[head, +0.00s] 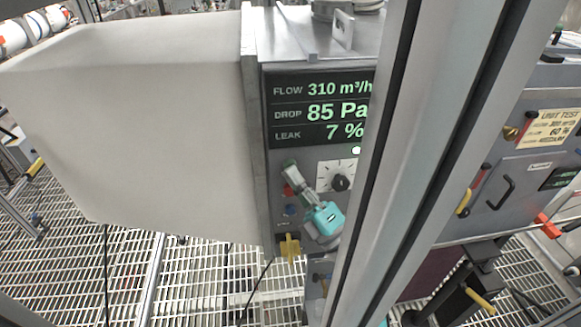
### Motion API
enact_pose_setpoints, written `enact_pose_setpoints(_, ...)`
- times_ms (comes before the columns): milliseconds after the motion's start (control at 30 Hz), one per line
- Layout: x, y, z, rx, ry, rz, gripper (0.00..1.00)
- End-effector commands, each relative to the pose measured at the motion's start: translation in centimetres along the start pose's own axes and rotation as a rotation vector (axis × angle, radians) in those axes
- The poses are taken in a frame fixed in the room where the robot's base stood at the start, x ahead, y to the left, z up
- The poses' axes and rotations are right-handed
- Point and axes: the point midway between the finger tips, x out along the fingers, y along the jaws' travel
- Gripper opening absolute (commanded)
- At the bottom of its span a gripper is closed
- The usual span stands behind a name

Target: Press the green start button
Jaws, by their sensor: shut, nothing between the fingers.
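The grey machine panel (268,165) stands in the middle of the head view. My gripper (293,174) is in front of the panel's left part, shut and empty, with its tips pointing up and left. The turquoise part of my arm (327,216) shows below it. A small green patch (289,163) shows right at the fingertips; it looks like the green button, mostly hidden. I cannot tell whether the tips touch it or whether it is pressed. A red button (287,190) and a blue one (290,209) sit just below, partly beside my gripper.
A black knob (340,183) is right of my gripper. A yellow handle (290,247) is below. A metal post (425,150) hides the panel's right side.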

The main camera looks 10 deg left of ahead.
Motion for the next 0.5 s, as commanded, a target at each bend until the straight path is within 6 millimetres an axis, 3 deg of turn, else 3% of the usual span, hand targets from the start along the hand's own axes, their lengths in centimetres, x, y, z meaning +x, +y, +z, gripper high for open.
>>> enact_pose_setpoints(500,-2.5,1.8,-1.8,0.000,0.001,0.000,0.00)
